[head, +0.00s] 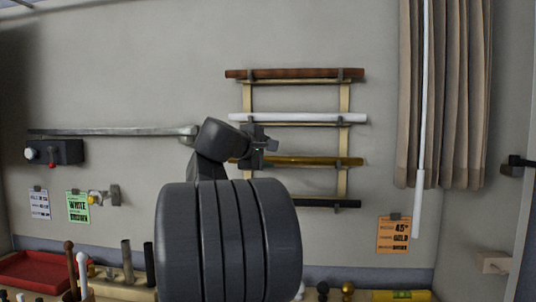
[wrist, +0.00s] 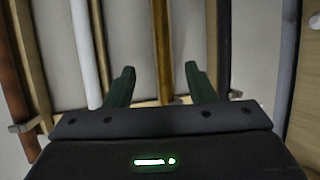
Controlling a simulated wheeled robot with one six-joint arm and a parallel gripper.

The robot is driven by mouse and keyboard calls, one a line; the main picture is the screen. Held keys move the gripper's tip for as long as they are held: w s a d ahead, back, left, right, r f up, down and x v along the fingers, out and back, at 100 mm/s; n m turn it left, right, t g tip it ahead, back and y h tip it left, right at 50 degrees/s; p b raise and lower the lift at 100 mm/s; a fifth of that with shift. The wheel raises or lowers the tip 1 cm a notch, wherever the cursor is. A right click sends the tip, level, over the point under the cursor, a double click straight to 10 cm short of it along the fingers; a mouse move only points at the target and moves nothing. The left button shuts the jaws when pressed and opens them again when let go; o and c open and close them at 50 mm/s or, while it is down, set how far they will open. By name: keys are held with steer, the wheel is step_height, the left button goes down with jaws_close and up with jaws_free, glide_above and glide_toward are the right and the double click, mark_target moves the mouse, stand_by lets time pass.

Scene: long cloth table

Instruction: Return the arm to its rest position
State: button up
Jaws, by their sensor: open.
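My gripper (head: 270,146) is raised in front of the wall rack (head: 344,98), pointing right in the head view. In the wrist view my gripper (wrist: 160,70) has its two green fingers apart with nothing held. The gold rod (head: 315,161) lies level on the rack, partly hidden by my gripper. In the wrist view the gold rod (wrist: 163,40) shows beyond the gap between the fingers; I cannot tell how far. My own dark arm fills the lower middle of the head view.
The rack also holds a brown rod (head: 295,73), a white rod (head: 300,118) and a black rod (head: 335,204). A grey bar (head: 110,132) sticks out from the wall at left. A red tray (head: 35,272) and small upright items stand below. A curtain (head: 450,90) hangs right.

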mark_target(290, 158)
steer(key=p+x, duration=0.2)
steer(key=x, duration=1.1)
steer(key=shift+w+d+p, duration=0.1)
steer(key=shift+w+p, duration=0.15)
steer(key=shift+p, duration=0.05)
steer(key=shift+w+d+r+p, duration=0.1)
steer(key=shift+w+r+p, duration=0.05)
steer(key=shift+r+p, duration=0.35)
